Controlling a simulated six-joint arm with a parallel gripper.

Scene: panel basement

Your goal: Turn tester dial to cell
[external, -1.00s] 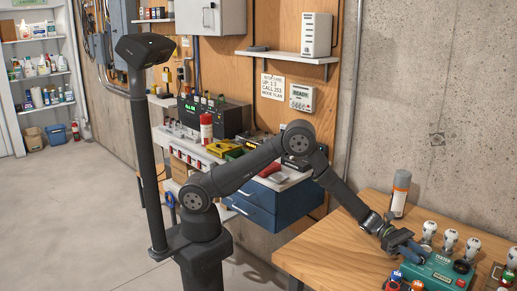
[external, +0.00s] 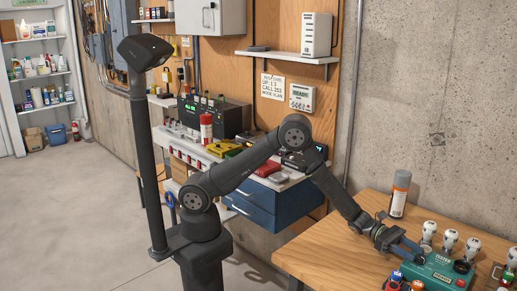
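The green tester (external: 436,272) sits on the wooden table at the lower right. A dark round knob (external: 462,267) shows on its top right; I cannot tell whether it is the dial or where it points. My gripper (external: 412,252) is over the tester's left back part, with its fingers pointing right toward it. The fingers are small and overlap in this view, so whether they are open or shut is unclear. Whether they touch the tester is also unclear.
Several white bulbs (external: 450,239) stand behind the tester. Red and blue small items (external: 396,277) lie left of the tester. The table's left part (external: 325,250) is clear.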

